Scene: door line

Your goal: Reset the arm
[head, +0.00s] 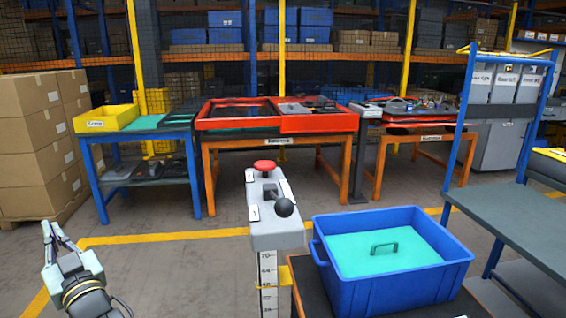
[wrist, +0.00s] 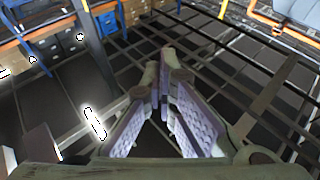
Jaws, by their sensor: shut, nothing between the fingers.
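My gripper (head: 50,230) shows at the lower left of the head view, raised over the floor with its fingers pointing up. In the wrist view my gripper (wrist: 162,62) shows its two purple-grey fingers meeting at the tips. It is shut and holds nothing. It stands apart from the tables, the boxes and the bin.
A grey pedestal with a red button (head: 265,166) and black knob stands in the middle. A blue bin (head: 385,290) with a teal inside is right of it. Cardboard boxes (head: 30,150) are stacked left. Tables (head: 335,148) stand behind. Floor (head: 170,270) between gripper and pedestal is clear.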

